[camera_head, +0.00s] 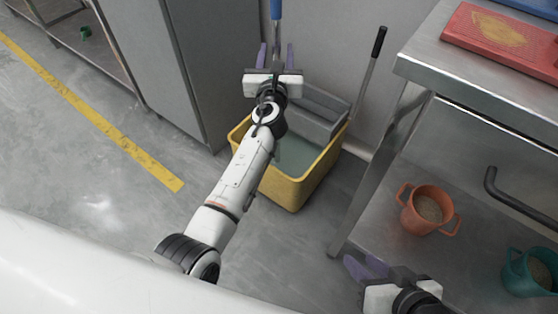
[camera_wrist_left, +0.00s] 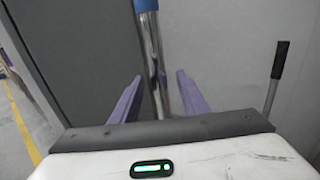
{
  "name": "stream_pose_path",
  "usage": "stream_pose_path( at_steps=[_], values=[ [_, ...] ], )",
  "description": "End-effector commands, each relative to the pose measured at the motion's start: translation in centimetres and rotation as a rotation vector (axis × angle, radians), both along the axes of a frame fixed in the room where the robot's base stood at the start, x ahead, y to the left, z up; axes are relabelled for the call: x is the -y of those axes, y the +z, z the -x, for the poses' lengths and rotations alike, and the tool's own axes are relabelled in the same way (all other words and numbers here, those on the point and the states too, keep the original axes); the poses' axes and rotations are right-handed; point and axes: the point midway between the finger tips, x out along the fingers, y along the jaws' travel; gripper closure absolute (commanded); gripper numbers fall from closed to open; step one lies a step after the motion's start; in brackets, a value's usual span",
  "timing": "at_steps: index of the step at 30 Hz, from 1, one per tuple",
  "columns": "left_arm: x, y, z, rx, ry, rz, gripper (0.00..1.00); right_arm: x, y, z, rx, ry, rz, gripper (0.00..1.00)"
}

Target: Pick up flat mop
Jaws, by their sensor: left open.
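The flat mop stands upright, with a blue grip (camera_head: 276,9) at the top edge of the head view and a metal pole (camera_wrist_left: 151,55) in the left wrist view. Its lower end is hidden behind my left arm, around the yellow bucket (camera_head: 296,192). My left gripper (camera_head: 276,52) is open, above the bucket's back. In the left wrist view its purple fingers (camera_wrist_left: 157,95) stand on either side of the pole, with visible gaps. My right gripper (camera_head: 365,264) appears open and empty, beside the metal table's lower shelf.
A black-handled rod (camera_head: 378,43) leans right of the bucket and also shows in the left wrist view (camera_wrist_left: 279,62). A steel table (camera_head: 440,55) holds a red tray (camera_head: 500,40); its lower shelf holds an orange pot (camera_head: 425,210) and a teal pot (camera_head: 530,272). A grey cabinet (camera_head: 185,60) stands left.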

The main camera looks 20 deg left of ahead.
Motion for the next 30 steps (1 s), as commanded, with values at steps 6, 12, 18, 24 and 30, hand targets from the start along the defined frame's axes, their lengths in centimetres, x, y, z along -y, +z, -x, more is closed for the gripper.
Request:
stream_pose_path(
  at_steps=[6, 12, 18, 24, 30],
  values=[
    [-0.01, 0.0, -0.03, -0.001, -0.001, 0.0, 0.59, -0.03, 0.03, 0.02, -0.001, 0.002, 0.0, 0.69],
    [0.0, 0.0, -0.02, -0.001, -0.001, 0.0, 0.91, -0.02, 0.03, 0.01, -0.001, 0.002, 0.0, 0.69],
    [0.0, -0.01, -0.01, 0.0, -0.001, 0.0, 1.0, -0.02, 0.04, 0.0, 0.0, 0.001, 0.0, 0.69],
    [0.0, -0.01, -0.01, 0.0, -0.001, 0.0, 1.0, -0.01, 0.03, 0.0, 0.0, 0.001, 0.001, 0.69],
    [0.0, -0.01, -0.01, 0.0, -0.001, -0.001, 1.0, -0.01, 0.02, 0.0, 0.0, 0.001, 0.001, 0.69]
  ],
)
